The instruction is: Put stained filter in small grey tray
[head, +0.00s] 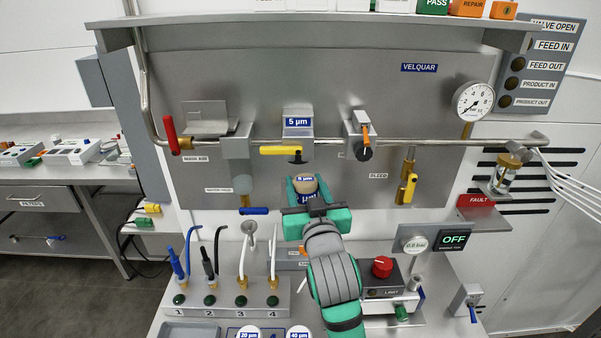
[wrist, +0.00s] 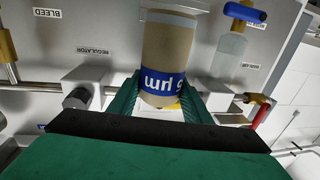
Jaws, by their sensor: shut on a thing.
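The stained filter (head: 306,185) is a tan-brown cylinder with a blue band marked 5 µm. My gripper (head: 307,194) is shut on it, with one green finger on each side, in front of the back panel and below the 5 µm filter head (head: 298,123). In the wrist view the filter (wrist: 168,48) stands between the fingers, its lettering upside down. A pale grey piece (wrist: 180,4) shows at its end; I cannot tell whether this is its cap or something apart. A small grey tray (head: 188,331) lies at the bottom left of the bench, partly cut off by the frame.
A pipe with a yellow-handled valve (head: 281,151) runs across the panel above the filter. A block of numbered connectors (head: 226,297) with upright hoses stands behind the tray. Two filters marked 20 and 40 µm (head: 298,332) are at the front edge. A red-knobbed box (head: 382,268) stands right of my arm.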

